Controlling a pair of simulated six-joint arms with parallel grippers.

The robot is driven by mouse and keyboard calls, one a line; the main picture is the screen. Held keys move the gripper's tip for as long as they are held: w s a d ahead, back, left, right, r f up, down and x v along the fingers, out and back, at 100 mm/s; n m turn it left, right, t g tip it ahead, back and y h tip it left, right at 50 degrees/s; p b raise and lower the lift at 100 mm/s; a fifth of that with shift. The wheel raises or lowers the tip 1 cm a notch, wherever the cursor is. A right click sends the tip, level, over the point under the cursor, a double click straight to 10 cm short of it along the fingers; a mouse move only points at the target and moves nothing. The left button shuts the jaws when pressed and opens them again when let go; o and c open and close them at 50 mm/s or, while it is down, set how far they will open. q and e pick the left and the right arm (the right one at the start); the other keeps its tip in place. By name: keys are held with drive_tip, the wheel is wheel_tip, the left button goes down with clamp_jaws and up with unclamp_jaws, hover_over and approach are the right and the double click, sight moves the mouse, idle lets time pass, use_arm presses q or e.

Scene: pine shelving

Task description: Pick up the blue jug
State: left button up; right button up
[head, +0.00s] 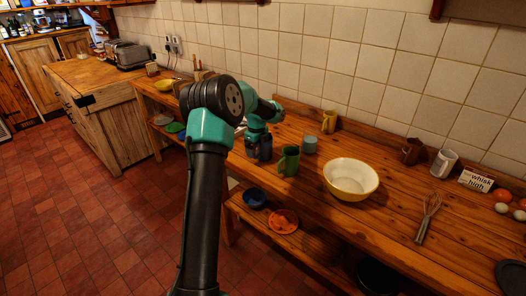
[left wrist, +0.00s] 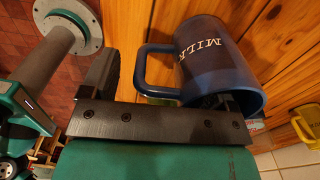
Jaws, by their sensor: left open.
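The blue jug (head: 264,153) stands on the pine shelf top, left of the green mug, partly hidden by my left gripper (head: 257,136) over it. In the left wrist view the blue jug (left wrist: 208,55) is large, with "MILK" on its side and its handle towards the left finger. My left gripper (left wrist: 158,82) is open there. The handle lies between the fingers, and the right finger is at the jug's rim, seemingly inside the mouth. I cannot tell whether either finger touches it. My right gripper is in neither view.
A green mug (head: 289,161), a grey cup (head: 310,145) and a yellow mug (head: 329,122) stand close on the right. A cream bowl (head: 350,176) and a whisk (head: 429,216) are further right. The tiled wall (head: 330,58) bounds the back. A lower shelf holds an orange plate (head: 283,221).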

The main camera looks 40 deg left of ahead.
use_arm(q)
drive_tip(key=shift+c, duration=0.4)
drive_tip(key=c, duration=1.2)
drive_tip(key=shift+o, duration=0.2)
drive_tip(key=shift+r, duration=0.15)
wheel_tip(320, 180, up, 10)
drive_tip(key=shift+f, duration=0.1)
